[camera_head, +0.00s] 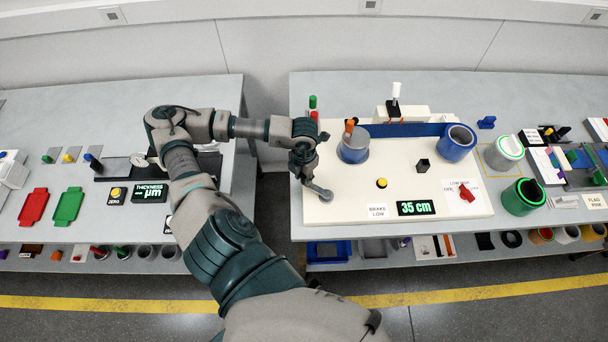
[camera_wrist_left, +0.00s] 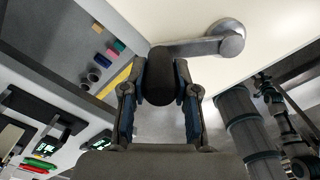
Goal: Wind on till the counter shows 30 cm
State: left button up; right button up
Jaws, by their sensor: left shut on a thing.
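The counter (camera_head: 416,208) on the white winding board (camera_head: 345,216) reads "35 cm" in green digits. A grey crank (camera_head: 325,195) sits at the board's front left corner; its arm and hub also show in the wrist view (camera_wrist_left: 228,38). My left gripper (camera_head: 305,166) is shut on the crank's dark upright handle (camera_wrist_left: 160,75), with a finger on each side. A blue band (camera_head: 405,130) runs between the left roll (camera_head: 353,150) and the right roll (camera_head: 457,146). My right gripper is in neither view.
A gap separates the board's table from the left table (camera_head: 100,104).

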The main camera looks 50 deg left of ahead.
pick_arm(q)
jog(key=shift+w+r, duration=0.1)
jog(key=shift+s+d+b, duration=0.3)
jog(key=shift+s, duration=0.3)
jog(key=shift+s+d+b, duration=0.25)
jog(key=shift+s, duration=0.35)
jog(key=shift+s+d, duration=0.25)
jog(key=shift+s, duration=0.05)
jog(key=o, duration=1)
jog(key=shift+o, duration=0.2)
